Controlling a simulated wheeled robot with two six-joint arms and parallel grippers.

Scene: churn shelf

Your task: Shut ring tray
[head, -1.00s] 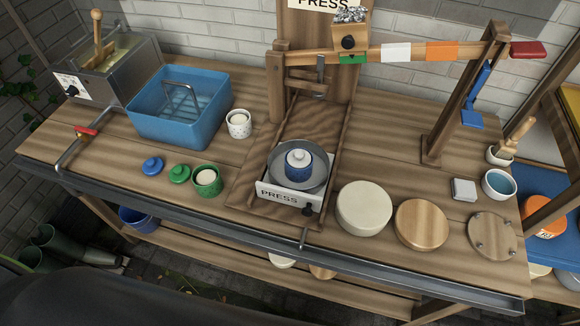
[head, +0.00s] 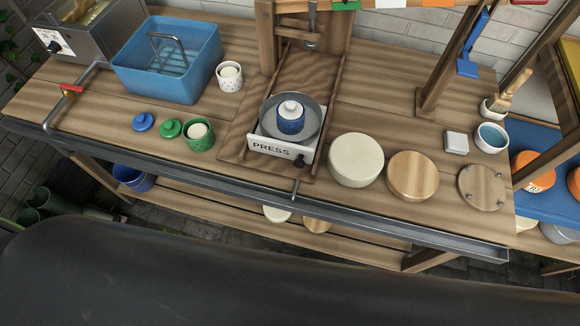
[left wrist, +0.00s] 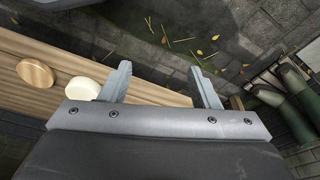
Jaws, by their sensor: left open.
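The ring tray (head: 272,145) has a white front marked PRESS and a dark knob (head: 300,160) at its right end. It sits on a wooden board in front of the press posts, not under them. A grey round dish or ring (head: 310,118) on it holds a speckled blue pot (head: 291,122) with a white top. My left gripper (left wrist: 160,70) is open and empty in the left wrist view, above the paving and beside the lower shelf, away from the tray. It does not show in the head view. My right gripper is not in view.
A cream disc (head: 356,160) and a wooden disc (head: 413,176) stand right of the tray. A green pot (head: 200,141) and a blue basin (head: 168,60) are to its left. A metal rail (head: 350,215) runs along the bench front. The lower shelf (left wrist: 40,55) holds two discs.

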